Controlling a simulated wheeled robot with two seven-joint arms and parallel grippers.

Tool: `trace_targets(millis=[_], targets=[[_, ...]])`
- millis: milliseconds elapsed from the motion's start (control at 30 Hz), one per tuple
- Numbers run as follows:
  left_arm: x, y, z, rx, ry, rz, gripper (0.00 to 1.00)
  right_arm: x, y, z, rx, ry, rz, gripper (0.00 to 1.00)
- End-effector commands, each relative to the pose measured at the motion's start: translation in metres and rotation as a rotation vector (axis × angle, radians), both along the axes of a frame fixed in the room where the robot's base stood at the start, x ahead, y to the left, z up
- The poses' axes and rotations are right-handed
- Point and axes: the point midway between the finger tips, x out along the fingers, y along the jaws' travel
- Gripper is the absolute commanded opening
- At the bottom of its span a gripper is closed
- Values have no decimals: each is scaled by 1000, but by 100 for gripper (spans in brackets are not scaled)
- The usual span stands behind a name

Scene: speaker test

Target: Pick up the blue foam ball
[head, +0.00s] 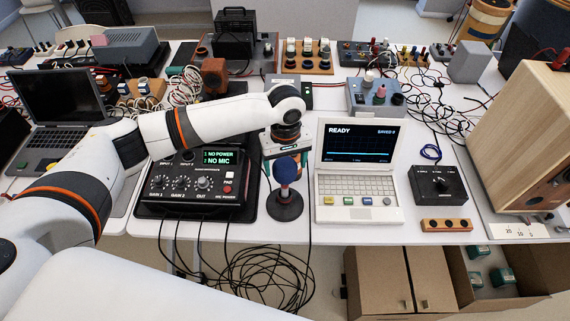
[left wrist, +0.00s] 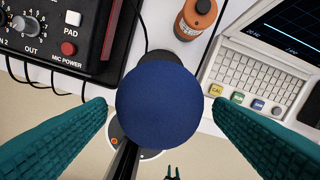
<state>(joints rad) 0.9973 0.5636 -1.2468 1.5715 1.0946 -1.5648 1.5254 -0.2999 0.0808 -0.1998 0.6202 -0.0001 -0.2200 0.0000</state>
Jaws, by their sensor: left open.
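The blue foam ball (head: 287,170) sits on top of a short dark stand with a round base (head: 285,207), between the mixer box and the white laptop-like device. In the left wrist view the ball (left wrist: 160,105) fills the middle and hides most of its stand. My left gripper (head: 285,153) is above the ball and pointing down at it. In the left wrist view its two teal fingers (left wrist: 161,104) are open, one on each side of the ball, with a visible gap on both sides. My right gripper does not show.
The black mixer (head: 195,185) stands close left of the stand, the white device (head: 355,185) close right. An orange-brown bottle-like thing (left wrist: 196,18) stands behind the ball. A black knob box (head: 438,186) is farther right. Loose black cables (head: 262,278) hang below the table's front edge.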

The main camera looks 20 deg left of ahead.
Motion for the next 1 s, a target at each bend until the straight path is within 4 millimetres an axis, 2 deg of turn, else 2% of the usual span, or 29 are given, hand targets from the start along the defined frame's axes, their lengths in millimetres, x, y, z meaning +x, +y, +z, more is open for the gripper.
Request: trace_targets(millis=[33,200,467,733,1000], targets=[[-1,1,-5,1,3,1,76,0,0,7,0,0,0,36],[0,0,-26,1,1,-1,76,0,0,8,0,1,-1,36],[0,0,-29,0,-1,-2,76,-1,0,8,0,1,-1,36],[0,0,-29,0,-1,-1,33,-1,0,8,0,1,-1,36],[0,0,-29,0,-1,-1,32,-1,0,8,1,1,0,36]])
